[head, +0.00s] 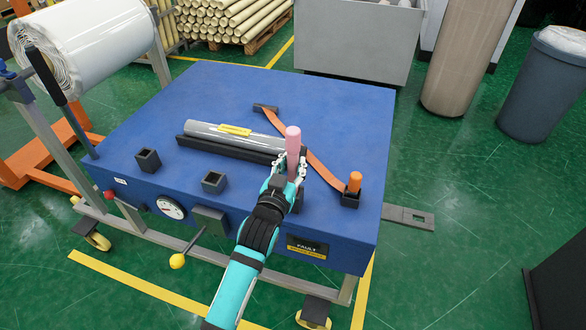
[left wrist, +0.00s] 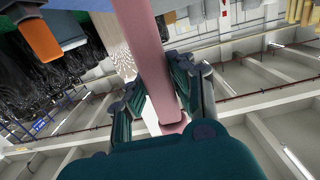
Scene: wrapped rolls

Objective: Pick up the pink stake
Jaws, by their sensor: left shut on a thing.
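The pink stake (head: 293,142) stands roughly upright in the head view, above the blue table. My left gripper (head: 289,168) is shut around its lower part. In the left wrist view the pink stake (left wrist: 146,50) runs between the two dark fingers of my left gripper (left wrist: 158,90), its squared lower end showing near the palm. The stake's lower end is hidden by the gripper in the head view. My right gripper is not in view.
The blue table (head: 330,95) bears a grey wrapped roll (head: 205,130) in a dark cradle, an orange strap (head: 318,165), an orange stake (head: 354,182) in a black socket, and two empty black sockets (head: 148,159) (head: 214,181). The table's far part is clear.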

